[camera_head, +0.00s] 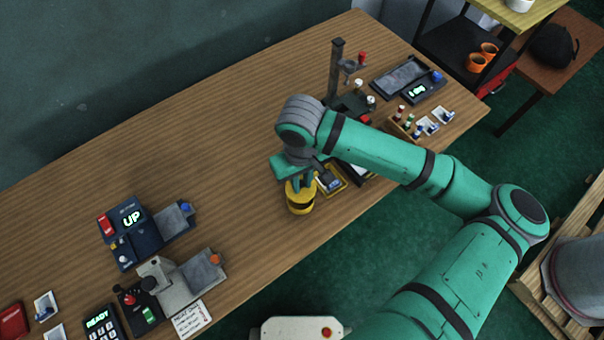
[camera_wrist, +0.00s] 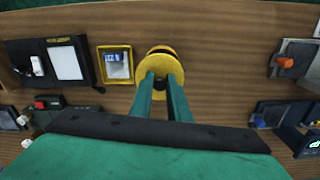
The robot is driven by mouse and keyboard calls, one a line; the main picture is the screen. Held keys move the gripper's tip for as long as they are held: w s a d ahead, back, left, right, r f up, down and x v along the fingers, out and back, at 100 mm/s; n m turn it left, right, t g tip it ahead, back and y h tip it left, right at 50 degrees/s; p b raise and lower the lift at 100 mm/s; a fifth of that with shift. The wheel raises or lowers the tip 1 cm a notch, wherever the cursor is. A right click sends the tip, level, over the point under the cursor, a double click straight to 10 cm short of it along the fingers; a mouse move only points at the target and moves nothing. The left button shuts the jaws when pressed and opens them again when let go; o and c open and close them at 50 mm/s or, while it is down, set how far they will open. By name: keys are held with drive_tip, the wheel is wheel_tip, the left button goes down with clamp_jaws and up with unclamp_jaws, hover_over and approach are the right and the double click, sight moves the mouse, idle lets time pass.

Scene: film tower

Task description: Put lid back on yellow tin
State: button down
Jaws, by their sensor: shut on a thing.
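The yellow tin (camera_head: 301,205), with a dark band round its side, stands on the wooden table near its front edge. My gripper (camera_head: 302,182) is directly above it, pointing down. In the wrist view my two green fingers (camera_wrist: 161,82) are shut on the yellow lid (camera_wrist: 152,72). The lid covers most of the tin. A dark strip and a bit of the tin's yellow rim (camera_wrist: 162,47) show past the lid's far edge, so the lid looks slightly offset. I cannot tell whether the lid touches the tin.
A yellow tray (camera_wrist: 101,66) with a small item in it sits close beside the tin. A dark board with a white panel (camera_wrist: 66,62) lies beyond it. A navy device (camera_head: 130,218) and a grey splicer-like device (camera_head: 180,280) stand at left. Bare table lies left of the tin.

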sight(301, 191)
drive_tip(key=shift+s+a+f, duration=0.1)
drive_tip(key=shift+s+f, duration=0.05)
drive_tip(key=shift+f, duration=0.45)
drive_tip(key=shift+s+a+f, duration=0.1)
drive_tip(key=shift+s+f, duration=0.05)
drive_tip(key=shift+f, duration=0.45)
drive_tip(key=shift+d+f, duration=0.1)
drive_tip(key=shift+f, duration=1.05)
drive_tip(key=shift+w, duration=0.1)
drive_tip(key=shift+d, duration=0.2)
drive_tip(key=shift+s+a+f, duration=0.15)
drive_tip(key=shift+s+a, duration=0.05)
drive_tip(key=shift+a, duration=0.05)
drive_tip(key=shift+d, duration=0.1)
drive_tip(key=shift+w, duration=0.1)
idle(0.7)
